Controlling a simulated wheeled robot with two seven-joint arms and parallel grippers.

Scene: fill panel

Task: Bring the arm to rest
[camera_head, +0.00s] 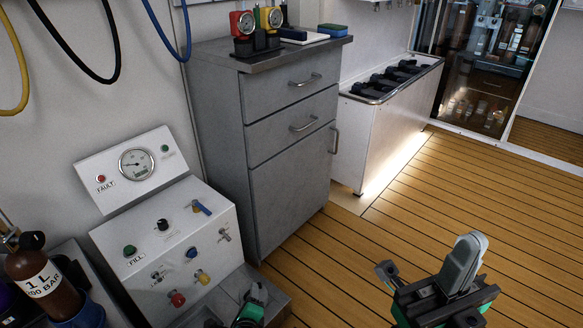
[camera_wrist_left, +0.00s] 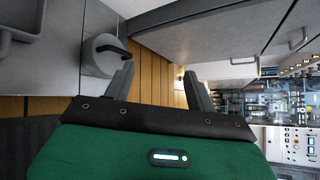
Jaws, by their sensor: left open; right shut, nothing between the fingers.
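My left gripper (camera_head: 250,303) is low in the head view, in front of the fill panel's lower right corner, partly cut off by the bottom edge. In the left wrist view its two grey fingers (camera_wrist_left: 158,72) stand apart with nothing between them. My right gripper (camera_head: 468,250) is at the lower right of the head view, over the wooden floor. Its fingers are together and hold nothing. The fill panel (camera_head: 205,235) stands at the left, with a round gauge (camera_head: 136,163), coloured knobs and small valves on its sloping face.
A dark bottle labelled 1 L, 200 bar (camera_head: 42,280) stands left of the panel. A grey drawer cabinet (camera_head: 290,150) stands behind the panel, with gauges (camera_head: 243,24) on top. A white bench (camera_head: 385,130) is further back. The wooden floor (camera_head: 400,225) at the right is clear.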

